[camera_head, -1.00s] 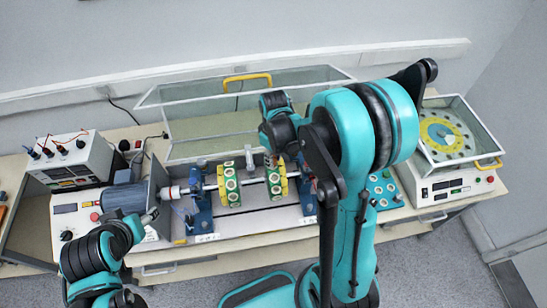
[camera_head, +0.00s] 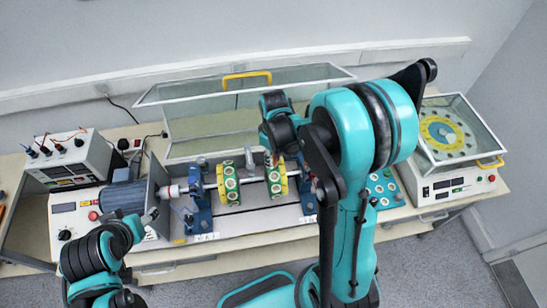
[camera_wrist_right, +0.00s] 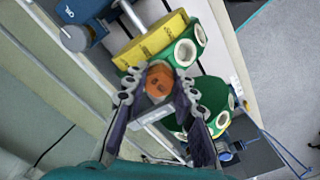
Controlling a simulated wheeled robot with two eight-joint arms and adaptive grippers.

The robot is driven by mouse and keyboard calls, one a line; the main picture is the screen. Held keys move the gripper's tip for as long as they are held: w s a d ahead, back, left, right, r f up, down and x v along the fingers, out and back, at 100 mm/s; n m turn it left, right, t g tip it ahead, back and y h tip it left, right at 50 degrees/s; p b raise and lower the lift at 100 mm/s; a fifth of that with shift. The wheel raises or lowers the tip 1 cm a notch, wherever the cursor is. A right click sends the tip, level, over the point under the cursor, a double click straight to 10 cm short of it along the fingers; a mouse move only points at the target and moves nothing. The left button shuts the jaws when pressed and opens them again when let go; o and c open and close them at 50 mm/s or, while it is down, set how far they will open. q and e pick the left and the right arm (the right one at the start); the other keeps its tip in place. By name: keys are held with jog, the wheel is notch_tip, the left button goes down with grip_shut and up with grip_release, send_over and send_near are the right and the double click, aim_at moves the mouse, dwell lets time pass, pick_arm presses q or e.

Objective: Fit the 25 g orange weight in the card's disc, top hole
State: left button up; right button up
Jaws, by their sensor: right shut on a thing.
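The orange weight (camera_wrist_right: 159,82) sits between the fingertips of my right gripper (camera_wrist_right: 160,88) in the wrist view. The gripper is shut on it, at the edge of a green and yellow disc (camera_wrist_right: 152,41) with white-rimmed holes. I cannot tell whether the weight is inside a hole. In the head view two such discs, a left one (camera_head: 229,184) and a right one (camera_head: 276,181), stand on the rig's shaft. My right gripper (camera_head: 270,158) is at the top of the right disc, mostly hidden by its arm. My left gripper (camera_head: 150,216) is by the motor; its jaws are too small to read.
Blue bearing stands (camera_head: 200,207) flank the discs. A clear cover (camera_head: 215,128) with a yellow handle stands open behind. A balance machine with a yellow dial (camera_head: 447,137) is at right, a blue tray (camera_head: 383,190) beside it. A power supply (camera_head: 70,160) is at left.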

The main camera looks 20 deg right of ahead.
jog(key=shift+f+b, duration=0.4)
jog(key=shift+f, duration=0.05)
jog(key=o, duration=1)
jog(key=shift+r, duration=0.1)
notch_tip(320, 180, up, 12)
jog(key=shift+f, duration=0.1)
